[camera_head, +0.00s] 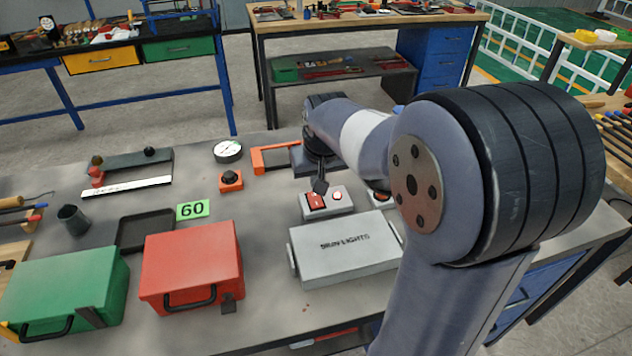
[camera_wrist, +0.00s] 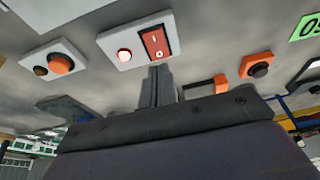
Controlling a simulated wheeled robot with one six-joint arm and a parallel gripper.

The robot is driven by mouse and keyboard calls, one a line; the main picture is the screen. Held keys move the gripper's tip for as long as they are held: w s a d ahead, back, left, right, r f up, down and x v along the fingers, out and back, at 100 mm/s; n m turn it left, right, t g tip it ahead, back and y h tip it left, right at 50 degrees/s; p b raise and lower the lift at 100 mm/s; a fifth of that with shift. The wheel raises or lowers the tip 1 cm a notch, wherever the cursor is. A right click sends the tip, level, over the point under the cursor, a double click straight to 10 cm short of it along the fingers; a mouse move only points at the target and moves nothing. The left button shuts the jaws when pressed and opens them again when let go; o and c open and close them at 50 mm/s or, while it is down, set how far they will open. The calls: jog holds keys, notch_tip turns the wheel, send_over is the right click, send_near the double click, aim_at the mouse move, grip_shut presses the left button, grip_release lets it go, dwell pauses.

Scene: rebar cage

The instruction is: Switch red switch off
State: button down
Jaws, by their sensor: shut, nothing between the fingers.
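In the wrist view the red switch (camera_wrist: 155,42) shows an I mark and an O mark, and the lamp (camera_wrist: 124,55) has a bright centre. My gripper (camera_head: 320,188) is shut and empty, pointing down at the switch's far edge. In the wrist view the fingertips (camera_wrist: 157,68) lie just below the O end. I cannot tell whether they touch it.
A grey case (camera_head: 345,262) stands in front of the switch box. An orange button box (camera_head: 231,180) and an orange clamp-like frame (camera_head: 270,158) stand to the left. In the wrist view a button box (camera_wrist: 54,63) is left of the switch box. A red toolbox (camera_head: 190,262) is front left.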

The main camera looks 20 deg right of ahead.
aim_at(314, 194)
jog(key=v, duration=0.8)
jog(key=shift+s+r, duration=0.1)
jog(key=shift+r, duration=0.05)
jog(key=p, duration=0.3)
jog(key=w+p, duration=0.1)
jog(key=p, duration=0.3)
jog(key=shift+w+d+r, duration=0.1)
jog(key=shift+d+r, duration=0.05)
jog(key=shift+r, duration=0.2)
jog(key=shift+w+f+p, duration=0.1)
jog(key=shift+f+p, duration=0.05)
jog(key=shift+p, duration=0.4)
jog(key=shift+f, duration=0.15)
jog(key=x, duration=0.4)
jog(key=p+x, duration=0.1)
jog(key=x, duration=0.8)
jog(key=shift+s+f+p, duration=0.2)
jog(key=shift+f+p, duration=0.15)
jog(key=shift+f, duration=0.1)
